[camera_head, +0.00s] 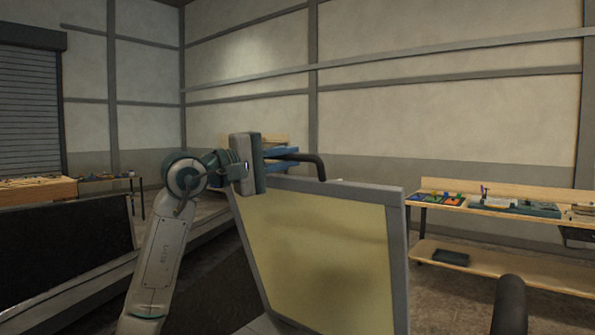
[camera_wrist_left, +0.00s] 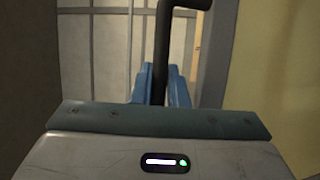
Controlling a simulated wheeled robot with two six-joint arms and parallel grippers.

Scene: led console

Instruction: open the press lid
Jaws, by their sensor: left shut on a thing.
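The press lid (camera_head: 325,245), a grey-framed panel with a yellowish face, stands raised and tilted in the middle of the head view. In the left wrist view the blue fingers (camera_wrist_left: 162,92) close on either side of the dark handle (camera_wrist_left: 162,50). The lower part of the lid is cut off by the picture's bottom edge. My right gripper does not show.
A wooden workbench (camera_head: 490,200) with coloured bins, tools and a lower shelf stands at the right. Another bench (camera_head: 38,190) stands at the far left behind a dark panel (camera_head: 65,245). A dark curved bar (camera_head: 509,305) rises at the lower right. Open air lies above the lid.

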